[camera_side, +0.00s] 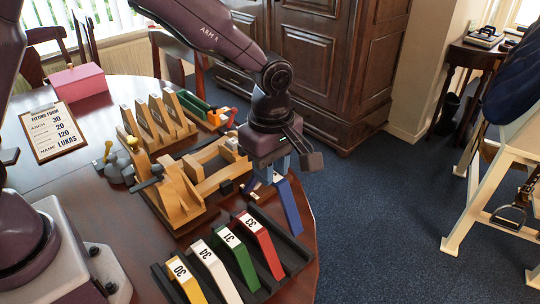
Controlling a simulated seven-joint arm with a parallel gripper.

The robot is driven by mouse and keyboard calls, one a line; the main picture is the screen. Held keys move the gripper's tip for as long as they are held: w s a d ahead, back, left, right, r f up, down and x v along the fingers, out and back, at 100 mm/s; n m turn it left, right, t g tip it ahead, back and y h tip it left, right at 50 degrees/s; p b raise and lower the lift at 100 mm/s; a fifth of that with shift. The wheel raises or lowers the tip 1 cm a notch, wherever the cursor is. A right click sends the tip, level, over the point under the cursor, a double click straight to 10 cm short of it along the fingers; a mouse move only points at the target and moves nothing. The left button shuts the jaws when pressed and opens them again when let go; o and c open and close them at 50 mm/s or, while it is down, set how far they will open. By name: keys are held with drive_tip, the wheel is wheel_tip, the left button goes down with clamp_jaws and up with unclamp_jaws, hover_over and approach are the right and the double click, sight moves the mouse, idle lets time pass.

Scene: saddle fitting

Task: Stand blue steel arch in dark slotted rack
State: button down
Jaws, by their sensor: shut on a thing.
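The blue steel arch (289,207) hangs tilted under my gripper (271,172), which is shut on its upper end. Its lower end slopes down to the right, near the table's right edge. The dark slotted rack (284,233) lies on the table in front, below and nearer the camera than the arch. It holds a yellow arch (190,288), a white arch (220,277), a green arch (240,260) and a red arch (266,248), side by side with number labels. The rack's right end beyond the red arch looks bare. The arch appears apart from the rack.
A wooden fixture (175,195) stands just left of my gripper, with several wooden blocks (160,118) behind it. A clipboard form (53,130) and a pink box (78,82) lie at the back left. A saddle on a white stand (505,150) is at the right, off the table.

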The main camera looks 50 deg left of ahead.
drive_tip(key=shift+f, duration=2.3)
drive_tip(key=shift+f, duration=2.05)
idle(0.4)
idle(0.6)
drive_tip(key=shift+c, duration=2.3)
unclamp_jaws()
drive_tip(key=shift+r, duration=0.1)
drive_tip(key=shift+r, duration=2.4)
drive_tip(key=shift+r, duration=0.15)
drive_tip(key=shift+r, duration=1.35)
